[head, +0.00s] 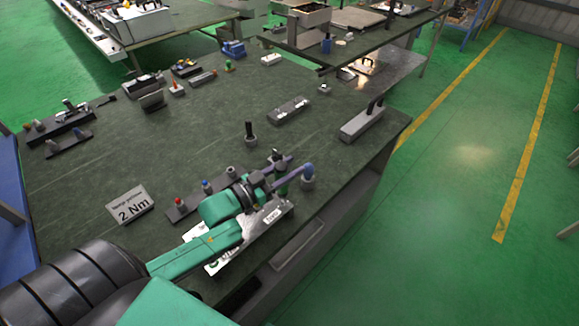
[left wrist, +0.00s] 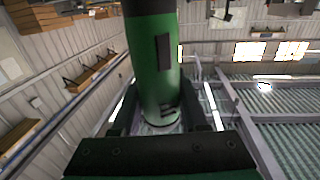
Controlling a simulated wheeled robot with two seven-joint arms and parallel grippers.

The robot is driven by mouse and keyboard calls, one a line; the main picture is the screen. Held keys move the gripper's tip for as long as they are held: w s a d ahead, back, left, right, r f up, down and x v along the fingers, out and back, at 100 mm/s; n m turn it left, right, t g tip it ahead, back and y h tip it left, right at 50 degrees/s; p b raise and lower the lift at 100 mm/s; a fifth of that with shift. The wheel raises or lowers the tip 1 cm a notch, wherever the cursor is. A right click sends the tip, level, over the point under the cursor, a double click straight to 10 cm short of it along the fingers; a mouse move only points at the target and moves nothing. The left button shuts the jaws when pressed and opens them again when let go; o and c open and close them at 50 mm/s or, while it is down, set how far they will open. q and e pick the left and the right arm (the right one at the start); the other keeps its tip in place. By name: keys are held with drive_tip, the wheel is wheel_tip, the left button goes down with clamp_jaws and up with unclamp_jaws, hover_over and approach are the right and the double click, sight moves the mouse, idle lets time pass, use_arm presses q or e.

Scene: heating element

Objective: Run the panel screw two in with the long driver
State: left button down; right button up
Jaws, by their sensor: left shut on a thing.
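My left gripper (head: 281,172) is over the near right part of the bench, close above the pale metal panel (head: 283,211). It is shut on a driver with a green cylindrical body (left wrist: 153,65), which has a black strip on its side. In the head view only a small green piece of the driver (head: 281,187) shows between the fingers. The gripper and arm cover much of the panel. Screw two and the driver's tip cannot be made out. My right gripper is not in view.
A rack (head: 178,213) with red-, blue- and grey-topped pieces stands left of the gripper. A "2 Nm" sign (head: 131,205) stands farther left. A black-handled tool (head: 249,132) stands upright behind. The bench middle is mostly clear.

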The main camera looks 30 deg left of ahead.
use_arm(q)
drive_tip(key=shift+f, duration=0.5)
idle(1.1)
drive_tip(key=shift+r, duration=0.1)
wheel_tip(320, 180, up, 5)
drive_tip(key=p, duration=0.5)
